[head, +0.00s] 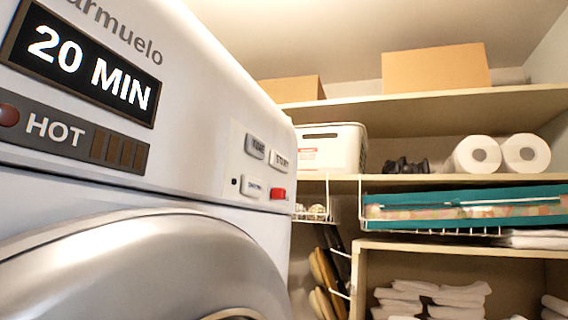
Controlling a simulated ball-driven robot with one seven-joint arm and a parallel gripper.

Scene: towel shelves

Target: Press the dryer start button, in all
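The dryer (190,190) fills the left of the head view. Its front shows a display (85,65) reading 20 MIN and a HOT strip (70,130) with a dark red round light at its left end. At the right of the front is a small button panel. It has a grey button (255,147) that seems to read TIME. Beside it is a pale button (284,159) that seems to read START. Below are another labelled pale button (252,188) and a red button (277,194). The round door (120,260) is partly in view. My gripper is not in view.
Wooden shelves (420,110) stand to the right, behind the dryer. They hold cardboard boxes (435,70), a white bin (330,148), two white rolls (478,155), a teal basket (460,208) and folded white towels (440,298). Nothing stands before the button panel.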

